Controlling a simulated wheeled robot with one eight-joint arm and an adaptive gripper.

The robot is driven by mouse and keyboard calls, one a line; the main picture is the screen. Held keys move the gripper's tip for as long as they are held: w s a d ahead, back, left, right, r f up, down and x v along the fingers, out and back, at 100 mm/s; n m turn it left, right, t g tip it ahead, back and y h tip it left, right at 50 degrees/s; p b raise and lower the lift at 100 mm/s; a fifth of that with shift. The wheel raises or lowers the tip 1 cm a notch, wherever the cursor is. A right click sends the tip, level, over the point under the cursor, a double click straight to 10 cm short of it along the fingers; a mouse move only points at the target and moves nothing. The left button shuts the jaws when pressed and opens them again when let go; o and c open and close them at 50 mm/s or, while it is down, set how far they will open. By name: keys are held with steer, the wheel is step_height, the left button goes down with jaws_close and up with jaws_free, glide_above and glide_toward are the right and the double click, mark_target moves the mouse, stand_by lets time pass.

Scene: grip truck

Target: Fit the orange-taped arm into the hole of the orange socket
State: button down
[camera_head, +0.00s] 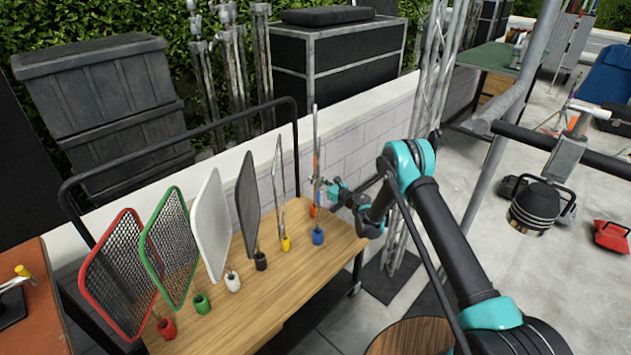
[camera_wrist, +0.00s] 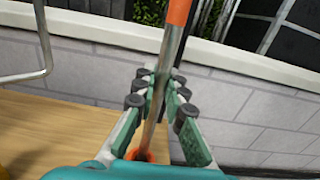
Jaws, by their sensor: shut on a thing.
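The orange-taped arm is a thin metal rod with an orange band (camera_wrist: 178,12) near the top of the wrist view. My gripper (camera_wrist: 158,88) is shut on its bare shaft below the band, and the rod stands slightly tilted in that view. The orange socket (camera_wrist: 143,156) shows low between the fingers, in line with the rod's lower end. Whether the end is inside the hole cannot be told.
The wooden table (camera_head: 285,300) holds a row of red (camera_head: 166,327), green (camera_head: 201,304), white (camera_head: 232,281), black (camera_head: 260,261) and yellow (camera_head: 285,244) sockets with flags or frames standing at them. A pale brick wall (camera_head: 355,140) runs close behind. The table's front is clear.

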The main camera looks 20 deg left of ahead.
steer(key=shift+f, duration=1.95)
steer(key=c, duration=1.5)
jaws_free()
steer(key=shift+d, duration=0.1)
steer(key=v, duration=0.7)
steer(key=shift+d, duration=0.15)
steer(key=shift+s, duration=0.1)
